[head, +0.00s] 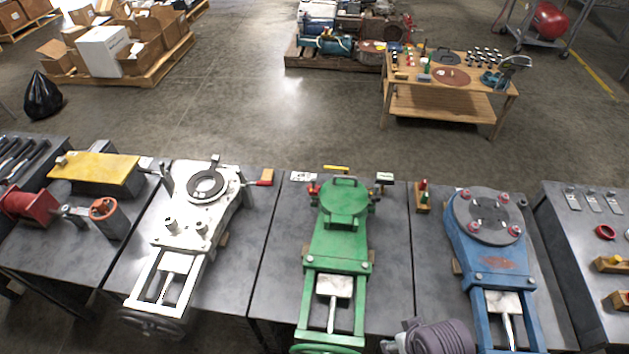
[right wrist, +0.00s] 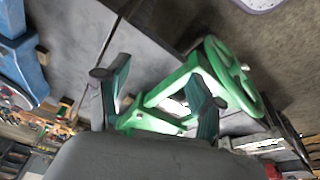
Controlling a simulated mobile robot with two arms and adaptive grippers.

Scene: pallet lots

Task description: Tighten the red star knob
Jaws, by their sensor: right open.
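The green slide gate (head: 338,240) lies on the middle table, with a small red knob (head: 313,189) at the left of its round top. The blue slide gate (head: 490,260) on the right has several reddish knobs (head: 516,230) around its grey disc. I cannot tell which of these is the star knob. My right gripper (right wrist: 157,88) is open and empty in the right wrist view, its two fingers spread over the green frame with its green handwheel (right wrist: 235,78). In the head view, part of my right arm shows at the bottom, between the green and blue gates. My left gripper is not in view.
A wooden block with small red and green items (head: 422,196) stands between green and blue. A wooden workbench (head: 445,105) stands behind, across open floor.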

